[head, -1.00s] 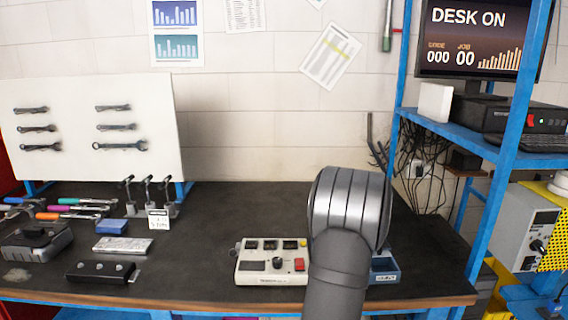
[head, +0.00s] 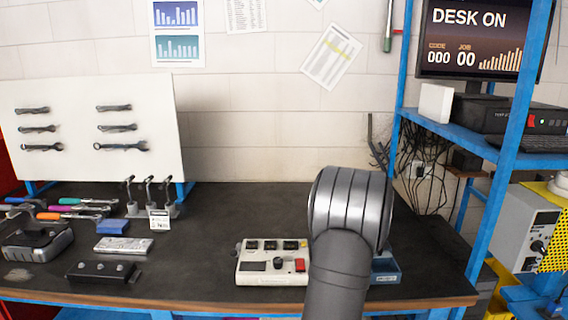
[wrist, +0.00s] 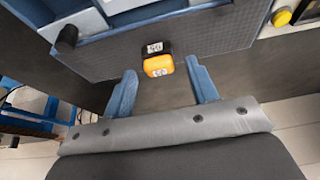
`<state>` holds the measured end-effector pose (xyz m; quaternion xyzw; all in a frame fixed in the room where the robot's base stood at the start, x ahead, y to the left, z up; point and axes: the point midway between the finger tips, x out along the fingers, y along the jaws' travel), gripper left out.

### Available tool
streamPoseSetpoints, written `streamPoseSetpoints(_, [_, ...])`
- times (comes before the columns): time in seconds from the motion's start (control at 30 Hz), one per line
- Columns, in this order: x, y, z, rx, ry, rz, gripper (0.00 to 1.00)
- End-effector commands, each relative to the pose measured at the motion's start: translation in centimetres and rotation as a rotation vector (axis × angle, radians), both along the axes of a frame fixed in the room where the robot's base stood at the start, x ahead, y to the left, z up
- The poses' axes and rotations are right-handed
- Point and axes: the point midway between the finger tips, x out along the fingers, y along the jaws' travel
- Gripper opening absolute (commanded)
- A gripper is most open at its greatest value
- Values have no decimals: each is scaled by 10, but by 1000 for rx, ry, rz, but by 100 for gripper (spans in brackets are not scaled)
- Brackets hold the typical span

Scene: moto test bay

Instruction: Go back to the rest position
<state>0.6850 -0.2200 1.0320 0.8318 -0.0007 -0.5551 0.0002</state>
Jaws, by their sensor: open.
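My gripper (wrist: 165,92) shows in the wrist view with its two blue fingers spread apart and nothing between them. In the head view my grey arm stands in front of the bench's right part, and the gripper itself is hidden there. Beyond the fingers in the wrist view, a small orange and black block (wrist: 158,65) with printed tags lies on the dark floor of a blue tray (wrist: 90,25). The fingers are apart from the block. In the head view part of the blue tray (head: 386,278) shows to the right of my arm.
A beige control box (head: 272,262) with a red button sits left of my arm. Tools, a black switch bar (head: 101,271) and a metal block (head: 123,245) lie on the bench's left. A blue shelf frame (head: 500,170) stands at right. The bench's middle back is clear.

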Motion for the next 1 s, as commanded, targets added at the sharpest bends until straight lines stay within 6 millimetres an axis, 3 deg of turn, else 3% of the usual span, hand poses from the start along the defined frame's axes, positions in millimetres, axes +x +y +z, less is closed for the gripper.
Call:
streamPoseSetpoints(0.6, [-47, 0, 113, -2, -2, 0, 53])
streamPoseSetpoints(0.7, [-37, 0, 85, 2, 6, 1, 53])
streamPoseSetpoints(1.0, [-14, 1, 29, 1, 5, 2, 53])
